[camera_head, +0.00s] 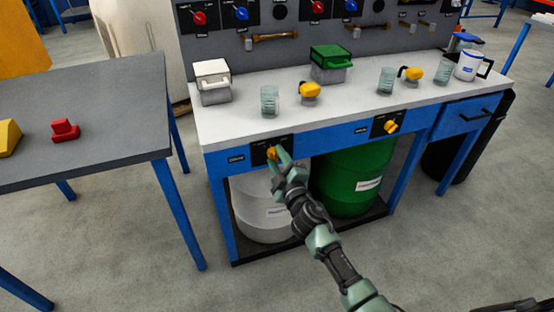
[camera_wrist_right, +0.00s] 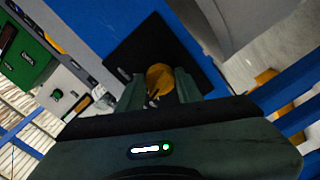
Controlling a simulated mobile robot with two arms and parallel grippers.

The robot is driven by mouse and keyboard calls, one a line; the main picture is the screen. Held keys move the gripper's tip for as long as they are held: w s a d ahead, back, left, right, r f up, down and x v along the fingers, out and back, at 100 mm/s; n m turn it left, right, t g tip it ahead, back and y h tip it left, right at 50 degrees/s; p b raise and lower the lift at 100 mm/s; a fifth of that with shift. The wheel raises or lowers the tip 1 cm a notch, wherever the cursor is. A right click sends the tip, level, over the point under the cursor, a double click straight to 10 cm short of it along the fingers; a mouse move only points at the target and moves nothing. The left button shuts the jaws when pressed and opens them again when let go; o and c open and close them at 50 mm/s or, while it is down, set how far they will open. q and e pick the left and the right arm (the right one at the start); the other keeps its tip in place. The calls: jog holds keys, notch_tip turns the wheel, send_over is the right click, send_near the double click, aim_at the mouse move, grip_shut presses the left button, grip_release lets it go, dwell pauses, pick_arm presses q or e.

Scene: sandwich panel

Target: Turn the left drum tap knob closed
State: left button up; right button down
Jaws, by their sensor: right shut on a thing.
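The left drum tap knob (camera_head: 271,154) is yellow and sits on a black plate on the bench's blue front rail, above the white drum (camera_head: 260,215). My right gripper (camera_head: 278,158) is shut on this knob. The right wrist view also shows the yellow knob (camera_wrist_right: 160,78) between the two fingers (camera_wrist_right: 158,92), with the black plate (camera_wrist_right: 155,55) behind it. The fingers hide part of the knob, and its exact turn angle is hard to tell. My left gripper is not in view.
The right drum tap knob (camera_head: 390,127) is on the same rail above the green drum (camera_head: 352,180). Glasses, yellow taps and white and green boxes stand on the white bench top (camera_head: 235,120). A grey table (camera_head: 110,110) with a red object (camera_head: 65,130) stands left.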

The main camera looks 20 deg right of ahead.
jog(key=n, duration=0.2)
jog(key=shift+n, duration=1.8)
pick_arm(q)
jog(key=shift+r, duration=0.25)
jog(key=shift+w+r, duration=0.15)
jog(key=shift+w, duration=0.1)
pick_arm(e)
jog(key=shift+n, duration=0.4)
jog(key=c, duration=0.9)
grip_release()
jog(key=shift+c, duration=0.2)
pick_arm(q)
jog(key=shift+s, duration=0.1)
